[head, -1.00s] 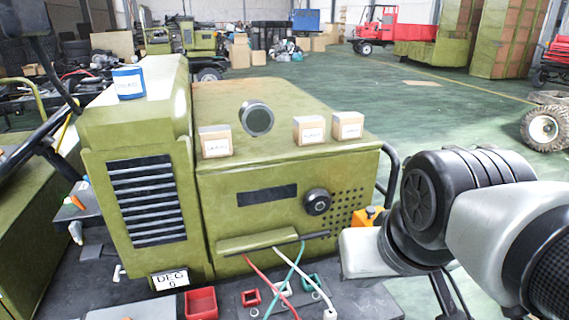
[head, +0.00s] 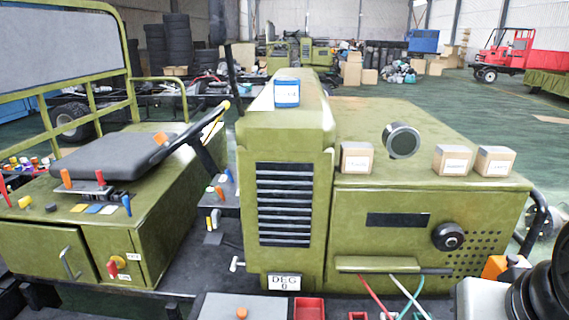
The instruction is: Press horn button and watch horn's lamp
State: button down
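No button or lamp in the head view can be read as the horn's. A grey box (head: 220,306) at the bottom edge bears a small orange-red button (head: 241,313). An orange block (head: 495,266) is at the lower right, beside my arm. A round dark-faced fixture (head: 402,141) sits on the green vehicle's hood, near three small labelled boxes (head: 357,158), whose labels are too small to read. A round black knob (head: 447,236) is on the vehicle's front panel. Part of my arm shows at the lower right corner; my gripper is out of view.
The green vehicle (head: 284,135) has a seat (head: 110,155), a steering wheel (head: 208,133) and several coloured levers at the left. A blue can (head: 287,92) stands on its hood. Red, white and green cables hang at the front. Open green floor (head: 480,110) lies behind.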

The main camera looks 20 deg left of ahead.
aim_at(52, 206)
jog(key=k+j, duration=0.1)
jog(key=j, duration=0.55)
jog(key=k+j, duration=0.1)
jog(key=j, duration=0.5)
jog(key=k+j, duration=0.1)
jog(key=j, duration=0.55)
jog(key=k+j, duration=0.1)
jog(key=j, duration=0.5)
jog(key=k+j, duration=0.1)
jog(key=j, duration=0.55)
jog(key=k+j, duration=0.1)
jog(key=j, duration=0.5)
jog(key=k+j, duration=0.1)
jog(key=j, duration=0.55)
jog(key=k+j, duration=0.1)
jog(key=j, duration=0.55)
